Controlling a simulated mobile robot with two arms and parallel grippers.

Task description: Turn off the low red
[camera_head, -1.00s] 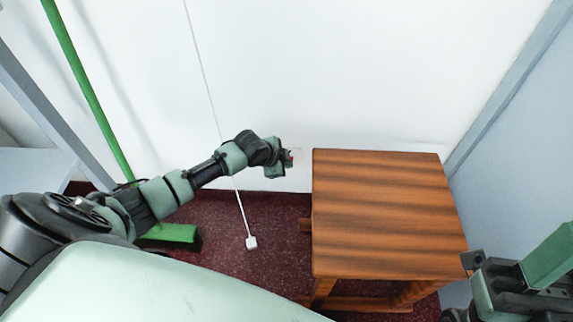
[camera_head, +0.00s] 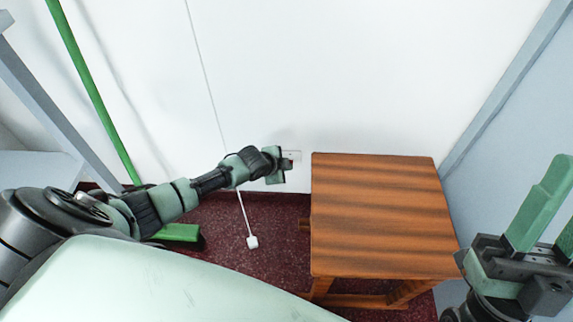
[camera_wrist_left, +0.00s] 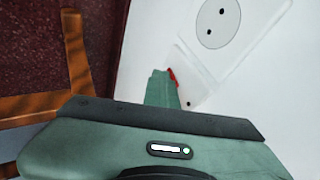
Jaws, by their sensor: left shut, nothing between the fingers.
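The red switch (camera_wrist_left: 173,77) is a small red piece on a pale wall socket plate (camera_wrist_left: 205,60), low on the white wall. In the head view the plate (camera_head: 292,155) shows just left of the stool's back corner. My left gripper (camera_head: 276,178) is shut and empty, right at the plate. In the left wrist view its fingers (camera_wrist_left: 161,86) are against or very close to the red switch and partly hide it. I cannot tell whether they touch. My right gripper (camera_head: 556,205) is at the right edge, its fingers apart, far from the switch.
A brown wooden stool (camera_head: 380,215) stands close to the right of my left gripper. A white cord with a small white block (camera_head: 252,242) hangs behind my left forearm. A green broom (camera_head: 95,95) leans at the left. Grey panels flank both sides.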

